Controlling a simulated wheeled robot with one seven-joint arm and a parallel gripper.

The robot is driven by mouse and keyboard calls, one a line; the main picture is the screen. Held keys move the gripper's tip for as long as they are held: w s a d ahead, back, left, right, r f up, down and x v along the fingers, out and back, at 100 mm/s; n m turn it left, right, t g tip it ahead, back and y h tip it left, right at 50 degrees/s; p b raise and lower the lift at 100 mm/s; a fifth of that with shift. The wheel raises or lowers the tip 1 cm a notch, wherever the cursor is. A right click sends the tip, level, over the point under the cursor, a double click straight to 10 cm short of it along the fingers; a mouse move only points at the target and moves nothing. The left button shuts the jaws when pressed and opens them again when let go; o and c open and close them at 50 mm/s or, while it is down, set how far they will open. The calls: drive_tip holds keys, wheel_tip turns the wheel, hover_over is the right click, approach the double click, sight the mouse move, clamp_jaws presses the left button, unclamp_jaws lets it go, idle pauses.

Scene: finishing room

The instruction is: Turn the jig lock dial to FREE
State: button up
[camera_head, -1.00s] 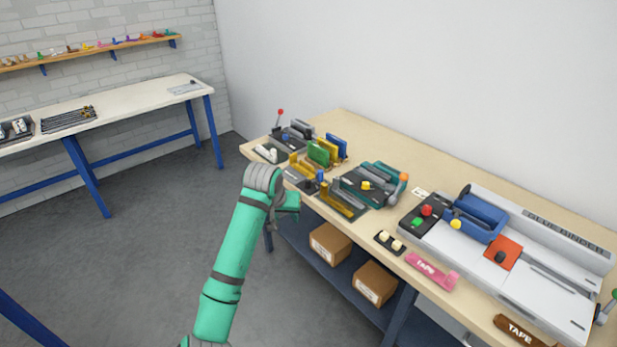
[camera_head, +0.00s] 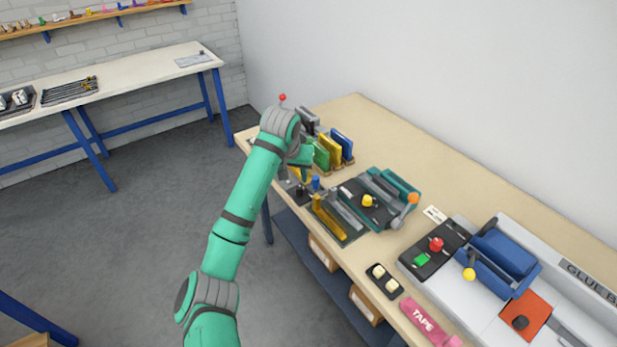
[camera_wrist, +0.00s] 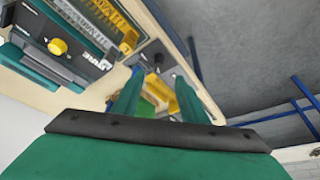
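A yellow dial (camera_head: 368,201) sits on the dark panel of a teal machine (camera_head: 402,185) on the bench. A small grey plate with a dark knob (camera_wrist: 158,58) lies nearer my gripper. I cannot tell from the lettering which of these is the jig lock dial. My gripper (camera_head: 303,158) is above the bench's left part, left of the teal machine. In the wrist view its green fingers (camera_wrist: 160,98) are apart with nothing held between them.
Upright green, yellow and blue pieces (camera_head: 331,149) stand just beyond my gripper. A yellow-edged fixture (camera_head: 330,218) lies in front of the teal machine. A glue binder (camera_head: 475,300) fills the right, near a pink tape dispenser (camera_head: 428,322). The bench's back strip (camera_head: 430,165) is clear.

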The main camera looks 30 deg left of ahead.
sight(299, 188)
drive_tip(key=x, duration=1.1)
drive_tip(key=shift+w+d+r, duration=0.1)
drive_tip(key=shift+w, duration=0.2)
clamp_jaws()
